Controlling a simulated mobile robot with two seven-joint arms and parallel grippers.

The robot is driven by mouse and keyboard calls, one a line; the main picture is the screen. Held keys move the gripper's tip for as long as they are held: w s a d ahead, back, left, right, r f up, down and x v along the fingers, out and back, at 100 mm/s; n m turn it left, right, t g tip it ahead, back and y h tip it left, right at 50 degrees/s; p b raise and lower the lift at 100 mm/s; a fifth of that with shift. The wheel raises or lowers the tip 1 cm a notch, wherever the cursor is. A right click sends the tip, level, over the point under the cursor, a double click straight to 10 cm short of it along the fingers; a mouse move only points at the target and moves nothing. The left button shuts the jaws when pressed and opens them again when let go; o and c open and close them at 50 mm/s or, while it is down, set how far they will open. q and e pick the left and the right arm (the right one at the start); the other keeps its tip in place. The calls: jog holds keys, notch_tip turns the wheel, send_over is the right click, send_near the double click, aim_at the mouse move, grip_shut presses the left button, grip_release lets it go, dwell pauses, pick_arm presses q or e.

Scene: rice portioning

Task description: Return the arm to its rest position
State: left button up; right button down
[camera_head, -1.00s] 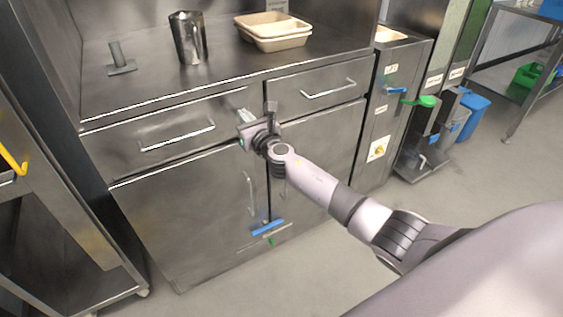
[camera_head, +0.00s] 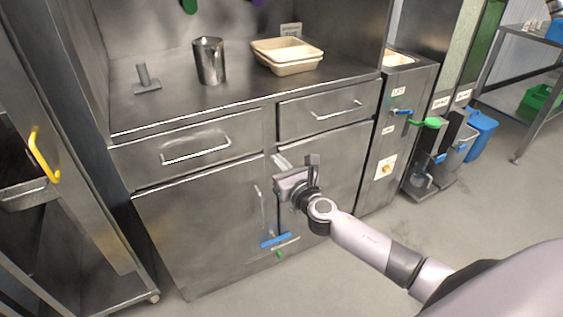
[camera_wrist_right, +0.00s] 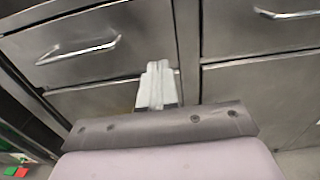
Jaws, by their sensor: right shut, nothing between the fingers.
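My right gripper (camera_head: 281,161) is in front of the steel cabinet (camera_head: 200,220), just below the drawers, with its arm coming in from the lower right. Its fingers are together and hold nothing. In the right wrist view the closed fingers (camera_wrist_right: 157,86) point toward the cabinet front, below and between two drawer handles. I cannot tell how small the gap to the cabinet is. My left gripper is not in view.
On the counter stand a metal jug (camera_head: 209,62), a stack of beige trays (camera_head: 287,66) and a small metal stand (camera_head: 146,80). Drawer handles (camera_head: 196,151) stick out of the cabinet. A rack with a yellow handle (camera_head: 42,155) stands at left.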

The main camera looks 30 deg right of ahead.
jog(key=s+a+f+m+g+p, duration=0.2)
jog(key=s+m+p, duration=0.1)
jog(key=s+m, duration=0.7)
jog(key=s+a+f+m+g+y+p, duration=0.1)
jog(key=s+a+f+m+g+p, duration=0.1)
jog(key=s+m, duration=0.8)
jog(key=s+a+f+m+g+p, duration=0.1)
jog(key=s+f+m+g+p, duration=0.2)
jog(key=s+m, duration=0.8)
jog(key=f+m+p, duration=0.1)
jog(key=m, duration=0.2)
jog(key=shift+a+f+y, duration=0.25)
jog(key=shift+a+y, duration=0.05)
jog(key=shift+a, duration=0.1)
